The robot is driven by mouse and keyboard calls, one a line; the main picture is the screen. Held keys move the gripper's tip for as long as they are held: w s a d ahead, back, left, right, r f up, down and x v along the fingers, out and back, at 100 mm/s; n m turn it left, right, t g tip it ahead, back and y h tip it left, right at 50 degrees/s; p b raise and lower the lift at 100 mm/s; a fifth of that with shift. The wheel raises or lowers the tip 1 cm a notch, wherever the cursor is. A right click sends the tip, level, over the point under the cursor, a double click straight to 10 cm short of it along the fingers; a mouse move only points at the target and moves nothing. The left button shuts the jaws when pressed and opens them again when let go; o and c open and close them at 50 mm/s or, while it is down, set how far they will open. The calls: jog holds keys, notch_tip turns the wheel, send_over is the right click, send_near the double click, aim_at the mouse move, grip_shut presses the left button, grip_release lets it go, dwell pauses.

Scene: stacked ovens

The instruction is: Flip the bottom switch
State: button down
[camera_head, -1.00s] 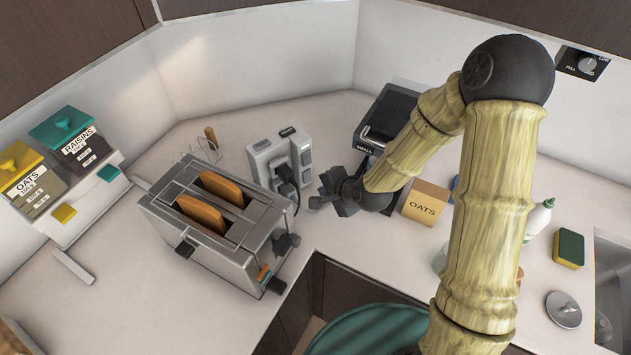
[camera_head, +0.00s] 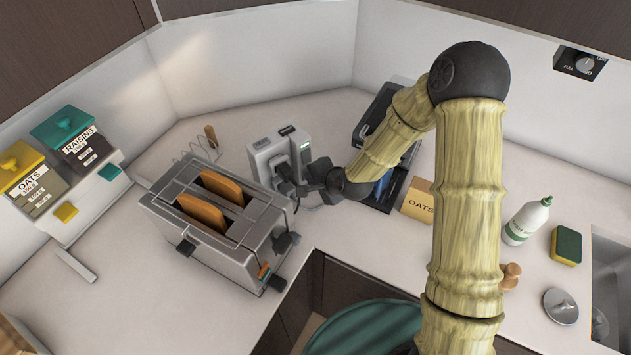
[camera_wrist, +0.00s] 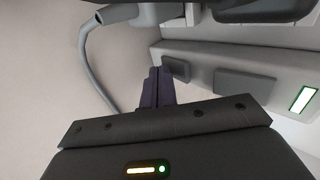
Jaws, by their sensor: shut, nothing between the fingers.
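A light grey power box (camera_head: 266,152) stands on the counter with a black plug in its front. In the wrist view, its side (camera_wrist: 205,62) carries two dark rectangular switches and a lit green indicator. The switch farther from the indicator, the bottom switch (camera_wrist: 177,67), is beside my fingertips. The upper switch (camera_wrist: 243,85) lies between it and the indicator. My gripper (camera_wrist: 158,82) is shut and empty, its fingertips at or very near the bottom switch; contact cannot be told. In the head view, my gripper (camera_head: 316,174) hides the lower part of the box's side.
A toaster (camera_head: 215,220) with two bread slices stands left of the box. A grey cable (camera_wrist: 91,62) runs beside my fingers. A dark scale (camera_head: 368,125) and an oats box (camera_head: 417,201) are to the right. The counter's front edge is close.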

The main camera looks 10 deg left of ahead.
jog(key=shift+s+a+r, duration=0.1)
jog(key=shift+s+r, duration=0.05)
jog(key=shift+r+p, duration=0.65)
jog(key=shift+r, duration=0.1)
jog(key=shift+s+d+f, duration=0.15)
jog(key=shift+d, duration=0.3)
jog(key=shift+s+d+f+b, duration=0.1)
jog(key=shift+s+d+b, duration=0.05)
jog(key=shift+s+d, duration=0.4)
jog(key=shift+s+d+b, duration=0.15)
jog(key=shift+s+d, duration=0.2)
jog(key=shift+d, duration=0.3)
jog(key=s+f+b+v, duration=0.1)
jog(key=b+v, duration=0.4)
jog(key=v, duration=0.5)
jog(key=shift+s+d+f+b, duration=0.15)
jog(key=shift+d+f+b, duration=0.1)
jog(key=shift+d+b, duration=0.15)
